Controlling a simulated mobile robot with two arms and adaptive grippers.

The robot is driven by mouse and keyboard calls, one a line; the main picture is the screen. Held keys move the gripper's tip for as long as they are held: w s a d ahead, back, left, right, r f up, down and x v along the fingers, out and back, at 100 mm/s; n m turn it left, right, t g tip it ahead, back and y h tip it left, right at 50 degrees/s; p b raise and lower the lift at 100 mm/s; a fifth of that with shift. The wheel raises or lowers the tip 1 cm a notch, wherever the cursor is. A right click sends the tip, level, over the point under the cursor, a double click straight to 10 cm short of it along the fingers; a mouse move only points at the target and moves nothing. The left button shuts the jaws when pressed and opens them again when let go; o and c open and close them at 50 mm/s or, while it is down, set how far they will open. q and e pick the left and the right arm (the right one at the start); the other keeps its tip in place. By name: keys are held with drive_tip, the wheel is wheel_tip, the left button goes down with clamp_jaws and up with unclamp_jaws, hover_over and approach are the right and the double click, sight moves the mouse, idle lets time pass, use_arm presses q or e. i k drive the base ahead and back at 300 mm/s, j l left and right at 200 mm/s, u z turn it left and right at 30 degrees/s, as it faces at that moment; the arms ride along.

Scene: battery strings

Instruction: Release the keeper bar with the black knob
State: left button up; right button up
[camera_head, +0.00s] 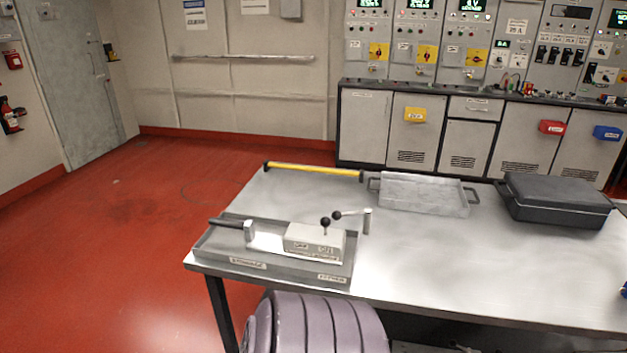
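On the near left of the metal table, a grey shallow tray (225,254) holds a pale box-like block (302,241) with small labels. A black knob (325,222) stands upright on a short stem on top of the block. A second black knob (337,215) is at the left end of a metal bar (352,212), which runs to a small upright post (367,222) at the tray's right. I cannot tell which of these is the keeper bar. A black handle (228,223) with a metal end piece lies at the tray's left. Neither gripper is in view.
A yellow bar (313,172) lies along the table's back edge. A metal tray with handles (423,205) and a closed black case (556,207) stand to the right. The table's front middle (450,275) is clear. Control cabinets (417,150) line the back wall.

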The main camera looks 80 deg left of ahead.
sight(336, 214)
drive_tip(key=u, duration=2.35)
drive_tip(key=i+j+u, duration=0.1)
